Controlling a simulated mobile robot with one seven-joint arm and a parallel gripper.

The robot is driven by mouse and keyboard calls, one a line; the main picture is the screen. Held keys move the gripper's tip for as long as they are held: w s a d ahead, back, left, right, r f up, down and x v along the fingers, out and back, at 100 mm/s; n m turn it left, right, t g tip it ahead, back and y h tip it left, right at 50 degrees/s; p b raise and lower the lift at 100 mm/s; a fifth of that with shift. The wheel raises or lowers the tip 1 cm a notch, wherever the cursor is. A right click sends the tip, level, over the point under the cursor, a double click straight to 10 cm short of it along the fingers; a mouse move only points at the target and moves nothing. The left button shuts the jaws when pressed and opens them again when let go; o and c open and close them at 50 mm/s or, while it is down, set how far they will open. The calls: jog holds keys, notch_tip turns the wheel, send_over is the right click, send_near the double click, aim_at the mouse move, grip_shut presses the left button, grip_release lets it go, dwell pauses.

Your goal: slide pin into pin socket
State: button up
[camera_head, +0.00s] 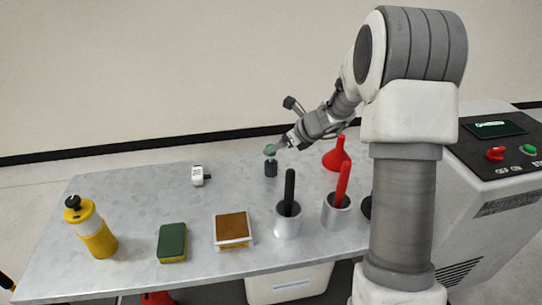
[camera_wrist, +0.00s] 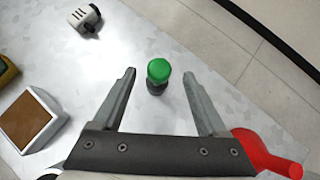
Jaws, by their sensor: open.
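A green-topped pin (camera_head: 270,149) stands upright above a dark cylindrical socket (camera_head: 271,169) at the back middle of the table. In the wrist view the round green top (camera_wrist: 158,69) sits above the dark body (camera_wrist: 156,87), between my fingers. The two line up, but I cannot tell how deep the pin sits. My gripper (camera_head: 279,145) is open, reaching in from the right at the height of the green top. In the wrist view its fingers stand left and right of the pin, with a visible gap on each side.
A white block-like device (camera_head: 198,176) lies to the left. A red funnel (camera_head: 336,156) is close on the right. In front are a yellow bottle (camera_head: 97,238), a sponge (camera_head: 172,243), a brown-topped box (camera_head: 232,229) and two metal cups (camera_head: 288,223) holding handled tools.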

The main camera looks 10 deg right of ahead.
aim_at(271, 159)
jog(key=x, duration=0.3)
jog(key=shift+w+a+f+b, duration=0.2)
jog(key=shift+a+f+b, duration=0.05)
jog(key=shift+f+b, duration=0.1)
jog(key=shift+r, duration=0.1)
grip_shut()
